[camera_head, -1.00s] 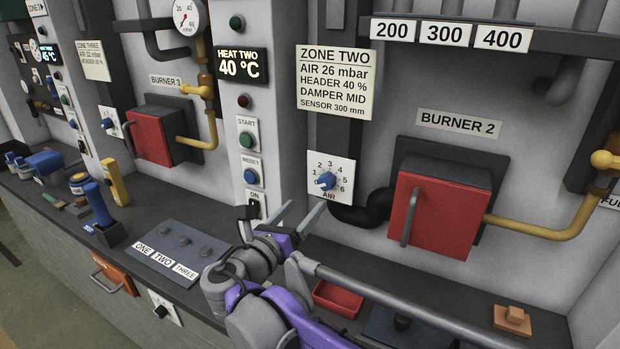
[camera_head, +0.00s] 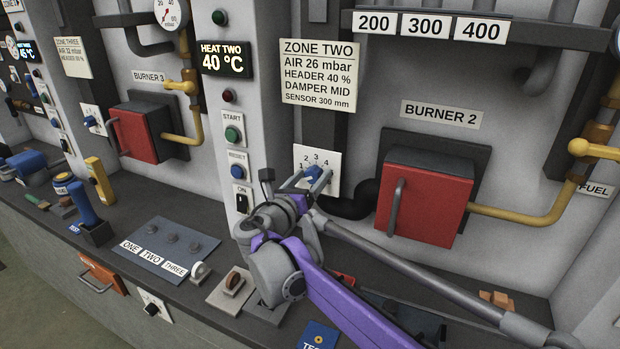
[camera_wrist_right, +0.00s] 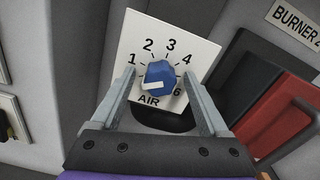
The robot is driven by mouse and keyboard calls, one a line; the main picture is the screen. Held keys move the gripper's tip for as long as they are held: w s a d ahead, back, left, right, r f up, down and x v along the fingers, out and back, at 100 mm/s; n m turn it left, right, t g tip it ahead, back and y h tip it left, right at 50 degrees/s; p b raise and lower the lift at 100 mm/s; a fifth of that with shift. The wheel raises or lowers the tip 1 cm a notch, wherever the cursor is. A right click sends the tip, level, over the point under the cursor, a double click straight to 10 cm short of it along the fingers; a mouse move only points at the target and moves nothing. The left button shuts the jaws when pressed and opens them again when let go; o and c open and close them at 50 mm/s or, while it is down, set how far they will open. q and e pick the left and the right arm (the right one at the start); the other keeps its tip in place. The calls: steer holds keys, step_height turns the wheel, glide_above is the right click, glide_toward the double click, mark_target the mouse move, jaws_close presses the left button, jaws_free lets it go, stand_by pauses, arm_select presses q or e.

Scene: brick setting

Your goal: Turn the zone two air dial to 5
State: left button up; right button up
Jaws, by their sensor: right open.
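The zone two air dial (camera_head: 311,172) is a blue knob on a white plate numbered around it, on the wall left of burner 2. It also shows in the right wrist view (camera_wrist_right: 158,73), its white mark toward the lower left, below the 1. My right gripper (camera_head: 309,181) is open in front of the plate. In the right wrist view my right gripper (camera_wrist_right: 157,80) has one finger on each side of the knob, with gaps between fingers and knob. It covers the lower plate in the head view. My left gripper is not in view.
The red burner 2 box (camera_head: 428,205) with a handle stands right of the dial. A black pipe (camera_head: 352,207) runs between them. A switch column with an ON switch (camera_head: 242,200) is at left. A counter with a panel marked one, two, three (camera_head: 165,250) lies below.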

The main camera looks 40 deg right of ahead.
jaws_close()
